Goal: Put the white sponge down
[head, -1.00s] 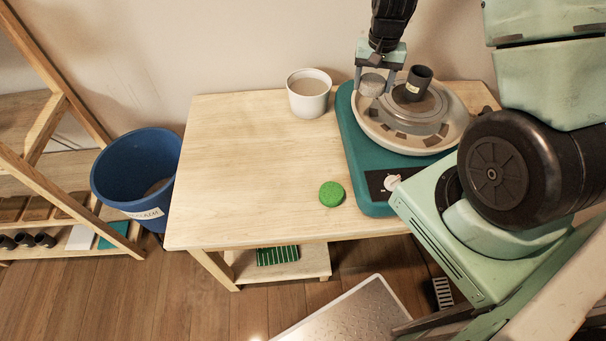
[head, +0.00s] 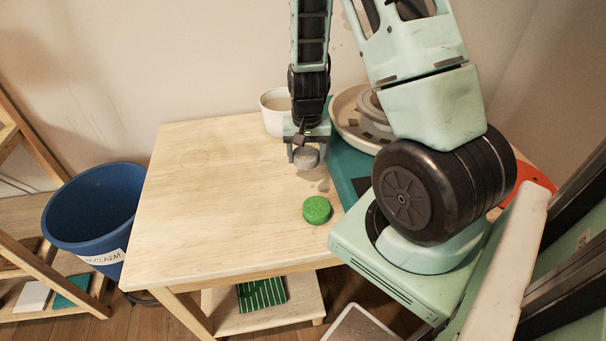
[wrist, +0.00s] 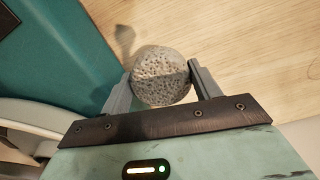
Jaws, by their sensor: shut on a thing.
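My gripper (head: 306,158) is shut on the sponge (head: 306,160), a round, pitted piece that looks grey in this light. In the head view it is over the right part of the wooden table (head: 210,190), behind the green sponge-like disc. In the wrist view the sponge (wrist: 161,76) sits between both fingers of my gripper (wrist: 160,88), with the table top and the edge of the teal wheel base beyond it. Whether the sponge touches the table I cannot tell.
A green round disc (head: 317,210) lies on the table. A white cup (head: 273,112) stands at the back, close to my arm. The teal pottery wheel (head: 349,163) is on the right. A blue bucket (head: 92,215) stands left of the table. The table's left and middle are clear.

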